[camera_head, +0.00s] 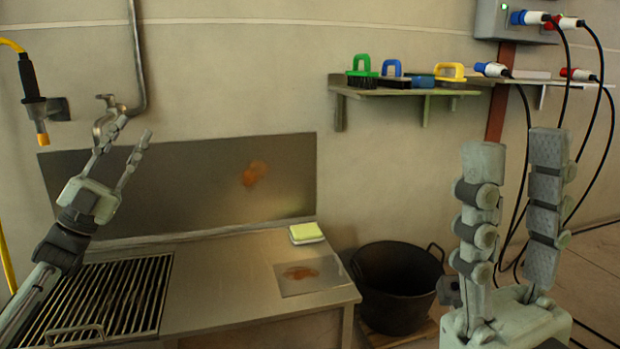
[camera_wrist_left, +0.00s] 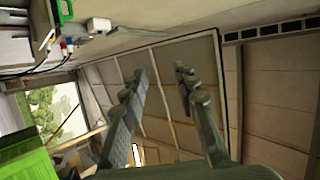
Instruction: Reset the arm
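My left gripper (camera_head: 122,147) is raised over the left part of the metal counter, pointing up near the wall tap. Its two fingers are spread apart with nothing between them. In the left wrist view the same gripper (camera_wrist_left: 162,85) is open and empty, facing the ceiling and upper wall. My right gripper (camera_head: 513,160) stands upright at the right of the head view, close to the camera. Its two fingers are apart with a clear gap and hold nothing.
The metal counter (camera_head: 215,280) carries a grate (camera_head: 120,295), a yellow-green sponge (camera_head: 306,232) and a stained plate (camera_head: 310,277). A black bucket (camera_head: 397,285) stands right of it. Brushes sit on a wall shelf (camera_head: 385,93). Black cables (camera_head: 527,130) hang behind my right gripper.

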